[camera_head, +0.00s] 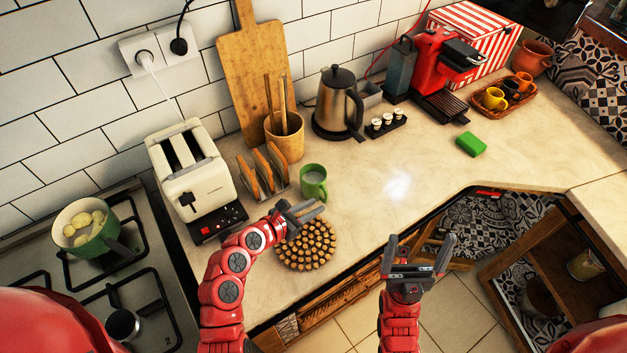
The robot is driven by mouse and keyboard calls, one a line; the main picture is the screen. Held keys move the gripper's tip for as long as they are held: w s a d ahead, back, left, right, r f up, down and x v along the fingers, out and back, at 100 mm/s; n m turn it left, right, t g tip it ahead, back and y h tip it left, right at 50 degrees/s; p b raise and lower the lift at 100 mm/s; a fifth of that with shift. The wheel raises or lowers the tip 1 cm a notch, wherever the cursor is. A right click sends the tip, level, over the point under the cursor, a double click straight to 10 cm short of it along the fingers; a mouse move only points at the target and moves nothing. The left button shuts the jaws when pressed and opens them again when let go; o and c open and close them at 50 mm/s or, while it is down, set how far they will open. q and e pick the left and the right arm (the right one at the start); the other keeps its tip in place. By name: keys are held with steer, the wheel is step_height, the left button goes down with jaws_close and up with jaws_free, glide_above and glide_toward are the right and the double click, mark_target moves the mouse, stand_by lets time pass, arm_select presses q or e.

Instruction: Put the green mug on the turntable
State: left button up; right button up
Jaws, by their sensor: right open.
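The green mug (313,183) stands upright on the counter, to the right of the toast rack, with its handle toward the lower right. A round disc covered in brown knobs (308,246), which looks like the turntable, lies on the counter in front of the mug. My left gripper (307,211) is between the mug and the disc, over the disc's back edge. Its fingers are seen edge-on, so their opening is unclear. My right gripper (420,243) is open and empty, in front of the counter's front edge.
A toaster (193,178) and a toast rack (262,171) stand left of the mug. A kettle (338,105), red coffee machine (440,65) and green sponge (471,144) are farther back. A stove with a pot (87,228) is at left. The counter right of the mug is clear.

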mark_target(326, 202)
arm_select(q)
steer(key=shift+w+d+f, duration=0.3)
steer(key=shift+w+d, duration=0.05)
steer(key=shift+w+d+f+p, duration=0.15)
steer(key=shift+w+d+p, duration=0.25)
steer(key=shift+p, duration=0.05)
steer(key=x, duration=0.3)
steer(key=shift+a+f+p, duration=0.1)
steer(key=shift+f+p, duration=0.1)
steer(key=shift+p, duration=0.2)
steer(key=shift+w+d+f, duration=0.15)
steer(key=shift+w+d, duration=0.1)
steer(key=shift+w, duration=0.15)
jaws_close()
